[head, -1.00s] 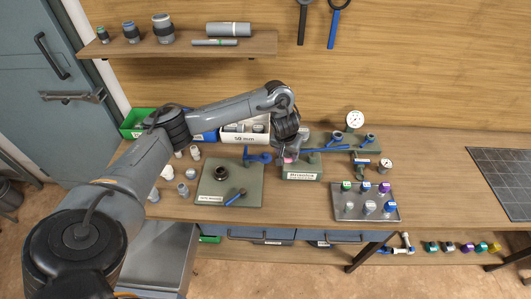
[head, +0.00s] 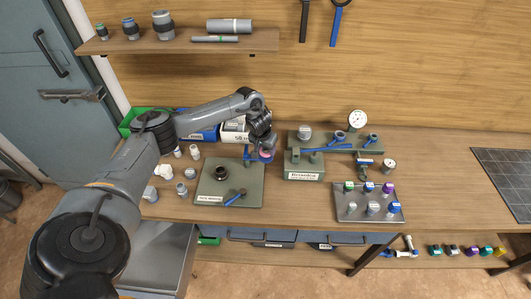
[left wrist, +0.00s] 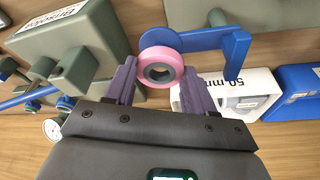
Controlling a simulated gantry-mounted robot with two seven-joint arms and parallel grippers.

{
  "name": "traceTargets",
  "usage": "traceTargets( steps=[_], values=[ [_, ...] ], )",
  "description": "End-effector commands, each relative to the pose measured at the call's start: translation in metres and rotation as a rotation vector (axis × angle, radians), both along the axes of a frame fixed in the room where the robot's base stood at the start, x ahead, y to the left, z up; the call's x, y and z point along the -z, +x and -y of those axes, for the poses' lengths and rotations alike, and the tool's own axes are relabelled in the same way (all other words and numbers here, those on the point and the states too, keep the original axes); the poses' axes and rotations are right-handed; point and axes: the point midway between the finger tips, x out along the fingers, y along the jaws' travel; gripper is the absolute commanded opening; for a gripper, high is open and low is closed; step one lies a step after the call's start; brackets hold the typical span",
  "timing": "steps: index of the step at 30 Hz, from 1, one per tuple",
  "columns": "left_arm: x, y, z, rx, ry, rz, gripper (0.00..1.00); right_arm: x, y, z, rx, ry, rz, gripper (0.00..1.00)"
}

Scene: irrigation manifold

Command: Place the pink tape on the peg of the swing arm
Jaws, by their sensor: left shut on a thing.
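The pink tape (left wrist: 145,66) is a small pink ring with a grey core, held between the purple fingers of my left gripper (left wrist: 160,76). In the head view, the tape (head: 266,156) shows just under the left gripper (head: 265,150). The blue swing arm (left wrist: 205,42) is directly behind the tape in the left wrist view, and its end shows around the tape's upper edge. In the head view, the swing arm (head: 248,154) is mostly hidden by my gripper. The peg is hidden, and I cannot tell whether the tape is around it. My right gripper is out of view.
A labelled green block (head: 304,172) stands just right of the gripper. A green plate (head: 214,199) with a dark ring lies in front. A white box (head: 234,137) and a blue bin stand behind. A tray (head: 350,214) of coloured-capped parts is farther right.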

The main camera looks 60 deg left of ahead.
Motion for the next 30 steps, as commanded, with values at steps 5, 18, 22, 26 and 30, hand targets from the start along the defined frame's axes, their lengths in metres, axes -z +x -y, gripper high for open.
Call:
traceTargets(
  steps=[5,18,22,26,30],
  values=[
    [0.021,0.000,0.001,0.001,-0.001,-0.002,0.26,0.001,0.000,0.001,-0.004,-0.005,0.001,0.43],
    [0.027,0.000,0.001,0.001,0.000,-0.001,0.26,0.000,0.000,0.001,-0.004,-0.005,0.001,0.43],
    [0.027,0.000,0.001,0.001,0.000,0.000,0.68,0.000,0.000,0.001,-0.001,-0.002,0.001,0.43],
    [0.027,0.000,0.001,0.001,-0.001,0.000,0.79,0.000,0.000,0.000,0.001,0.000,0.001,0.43],
    [0.027,0.000,0.001,0.001,0.000,-0.001,0.79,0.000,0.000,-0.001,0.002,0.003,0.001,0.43]
  ],
)
